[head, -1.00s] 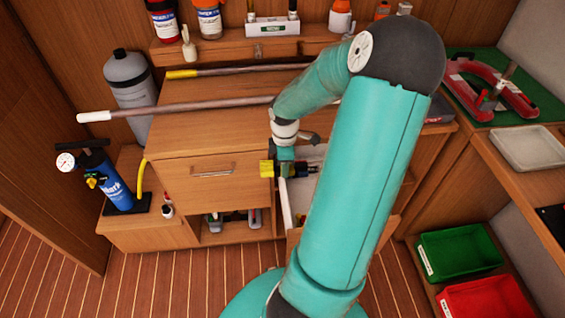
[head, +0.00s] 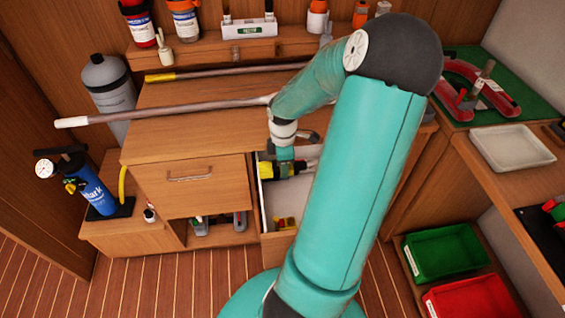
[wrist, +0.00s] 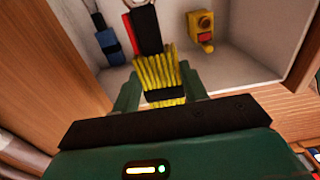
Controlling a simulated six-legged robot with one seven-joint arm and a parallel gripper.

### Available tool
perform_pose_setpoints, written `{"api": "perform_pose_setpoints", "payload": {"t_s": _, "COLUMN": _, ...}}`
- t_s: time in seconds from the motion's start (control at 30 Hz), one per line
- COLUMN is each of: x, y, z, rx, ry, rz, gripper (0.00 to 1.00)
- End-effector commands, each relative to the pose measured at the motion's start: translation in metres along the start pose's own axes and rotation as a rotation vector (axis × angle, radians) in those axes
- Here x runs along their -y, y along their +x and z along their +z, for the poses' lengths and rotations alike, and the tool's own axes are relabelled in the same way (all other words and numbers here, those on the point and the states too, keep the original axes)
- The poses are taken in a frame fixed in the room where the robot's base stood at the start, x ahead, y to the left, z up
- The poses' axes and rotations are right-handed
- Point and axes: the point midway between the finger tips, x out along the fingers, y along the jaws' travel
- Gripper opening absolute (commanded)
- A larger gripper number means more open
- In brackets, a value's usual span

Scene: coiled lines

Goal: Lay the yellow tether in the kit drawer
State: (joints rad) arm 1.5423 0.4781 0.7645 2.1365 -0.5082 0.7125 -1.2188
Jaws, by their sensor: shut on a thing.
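The yellow tether (wrist: 156,72) is a coiled bundle with a dark band round its middle. My gripper (wrist: 160,92) is shut on it, with one green finger on each side. In the head view my gripper (head: 285,168) holds the tether (head: 267,171) at the open kit drawer (head: 268,212), and my arm hides part of both. In the wrist view the tether is over the white inside of the drawer (wrist: 245,65). I cannot tell whether it touches the drawer floor.
The drawer holds a yellow block-like item (wrist: 201,30), a blue item (wrist: 107,40) and a red and black item (wrist: 140,28). Bare white floor shows around the yellow item. A long pole (head: 170,111) lies across the cabinet top. A closed drawer front (head: 190,187) is to the left.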

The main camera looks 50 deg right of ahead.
Motion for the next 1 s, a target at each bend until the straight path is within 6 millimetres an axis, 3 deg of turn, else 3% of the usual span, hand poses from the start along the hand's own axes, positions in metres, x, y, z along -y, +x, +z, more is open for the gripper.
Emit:
{"api": "perform_pose_setpoints", "payload": {"t_s": 0.23, "x": 0.001, "y": 0.000, "z": 0.002, "rx": 0.001, "ry": -0.005, "rz": 0.000, "gripper": 0.04}}
{"api": "perform_pose_setpoints", "payload": {"t_s": 0.47, "x": -0.002, "y": 0.027, "z": 0.004, "rx": 0.004, "ry": 0.001, "rz": 0.000, "gripper": 0.04}}
{"api": "perform_pose_setpoints", "payload": {"t_s": 0.67, "x": -0.004, "y": 0.059, "z": 0.006, "rx": 0.005, "ry": 0.005, "rz": 0.002, "gripper": 0.04}}
{"api": "perform_pose_setpoints", "payload": {"t_s": 1.0, "x": 0.000, "y": 0.130, "z": 0.004, "rx": 0.002, "ry": -0.003, "rz": -0.001, "gripper": 0.04}}
